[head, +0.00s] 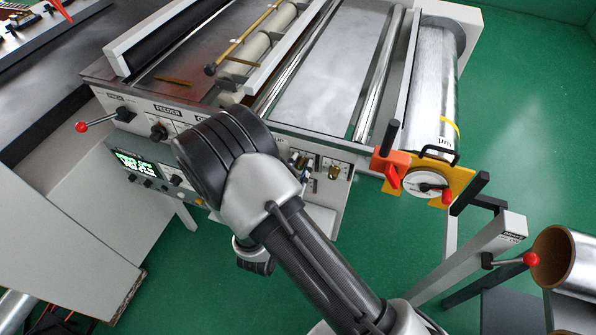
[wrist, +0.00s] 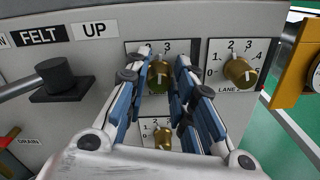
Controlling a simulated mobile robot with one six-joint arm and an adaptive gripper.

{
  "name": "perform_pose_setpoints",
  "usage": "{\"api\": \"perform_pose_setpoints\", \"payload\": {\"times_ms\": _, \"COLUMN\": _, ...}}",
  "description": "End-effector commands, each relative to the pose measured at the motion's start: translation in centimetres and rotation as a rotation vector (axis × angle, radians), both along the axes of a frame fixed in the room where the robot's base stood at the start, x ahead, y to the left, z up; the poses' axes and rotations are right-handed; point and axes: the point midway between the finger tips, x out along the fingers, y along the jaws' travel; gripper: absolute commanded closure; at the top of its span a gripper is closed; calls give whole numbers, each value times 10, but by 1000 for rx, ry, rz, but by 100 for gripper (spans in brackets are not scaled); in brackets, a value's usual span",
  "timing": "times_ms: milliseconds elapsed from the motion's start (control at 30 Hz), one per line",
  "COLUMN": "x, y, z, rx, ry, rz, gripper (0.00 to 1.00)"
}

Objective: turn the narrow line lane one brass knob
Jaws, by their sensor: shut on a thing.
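A brass knob (wrist: 158,76) on a white dial plate stands between the fingers of my gripper (wrist: 160,68) in the wrist view. My gripper is shut on this knob. The fingers cover the sides of its plate; a 3 shows above, but the lane label is hidden. A second brass knob (wrist: 240,72) stands free to the right, on a plate marked 0 to 4 with a partly readable LANE label. A third brass knob (wrist: 162,138) sits below, between the lower fingers. In the head view my arm hides most of this panel; one brass knob (head: 333,172) shows.
A black lever knob (wrist: 64,78) stands left of the fingers, under the FELT UP label. A yellow bracket (wrist: 294,75) juts out at the right. In the head view, an orange clamp (head: 390,163) and a metal roller (head: 432,85) are right of the panel.

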Motion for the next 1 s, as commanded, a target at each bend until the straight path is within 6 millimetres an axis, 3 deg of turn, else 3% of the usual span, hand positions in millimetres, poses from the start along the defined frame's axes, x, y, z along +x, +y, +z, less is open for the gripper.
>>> {"api": "perform_pose_setpoints", "payload": {"times_ms": 600, "x": 0, "y": -1, "z": -5, "rx": 547, "ry": -199, "rz": 0, "gripper": 100}}
{"api": "perform_pose_setpoints", "payload": {"times_ms": 1000, "x": -1, "y": -2, "z": -4, "rx": 800, "ry": -289, "rz": -1, "gripper": 100}}
